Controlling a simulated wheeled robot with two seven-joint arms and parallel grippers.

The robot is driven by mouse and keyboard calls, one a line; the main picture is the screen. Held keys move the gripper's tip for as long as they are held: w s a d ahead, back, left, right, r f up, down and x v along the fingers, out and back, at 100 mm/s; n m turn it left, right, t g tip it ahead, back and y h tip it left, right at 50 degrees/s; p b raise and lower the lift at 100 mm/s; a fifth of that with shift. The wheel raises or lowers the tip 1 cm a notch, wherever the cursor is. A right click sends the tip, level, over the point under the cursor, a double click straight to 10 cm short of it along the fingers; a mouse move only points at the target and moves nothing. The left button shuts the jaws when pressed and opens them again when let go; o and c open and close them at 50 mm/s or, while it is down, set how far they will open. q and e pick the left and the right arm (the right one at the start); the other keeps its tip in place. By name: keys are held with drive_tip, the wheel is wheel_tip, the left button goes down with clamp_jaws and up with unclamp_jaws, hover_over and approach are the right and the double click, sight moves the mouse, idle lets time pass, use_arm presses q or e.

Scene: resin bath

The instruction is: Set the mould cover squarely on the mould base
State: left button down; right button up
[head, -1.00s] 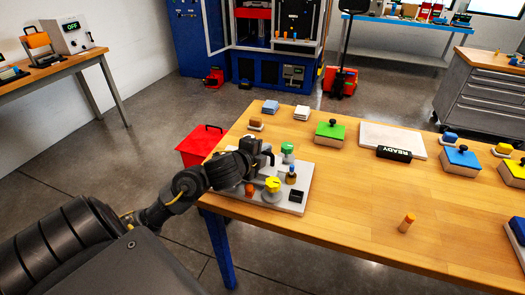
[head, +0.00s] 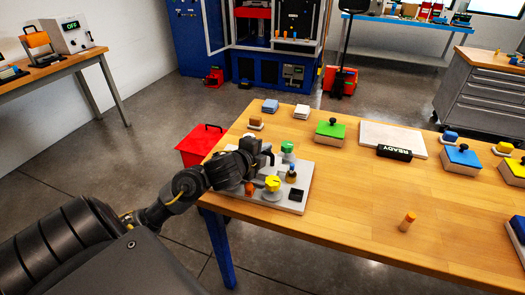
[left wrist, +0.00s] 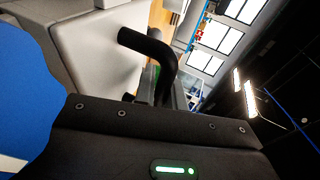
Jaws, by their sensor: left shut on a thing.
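I cannot tell for certain which things are the mould cover and mould base. A green block with a black knob (head: 330,132), a blue one (head: 462,161) and a yellow one (head: 515,172) sit on the wooden table. My left gripper (head: 265,158) is over the grey plate (head: 300,207) at the table's left end, among its small fittings. In the left wrist view, a black bent bar (left wrist: 155,50) stands close before a pale surface. My right gripper is not in view.
The plate carries a green-topped fitting (head: 287,148), a yellow-topped one (head: 272,183) and a small black block (head: 296,195). A white board (head: 392,136) with a black READY sign (head: 394,154) lies farther back. An orange peg (head: 407,221) stands on the front table. The middle is clear.

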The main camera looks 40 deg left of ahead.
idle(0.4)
use_arm(q)
drive_tip(key=c, duration=1.4)
unclamp_jaws()
drive_tip(key=shift+o, duration=0.2)
drive_tip(key=shift+f, duration=0.1)
drive_tip(key=shift+s, duration=0.1)
drive_tip(key=p+v, duration=0.1)
drive_tip(key=v, duration=0.5)
drive_tip(key=shift+p+v, duration=2.45)
drive_tip(key=shift+p, duration=1)
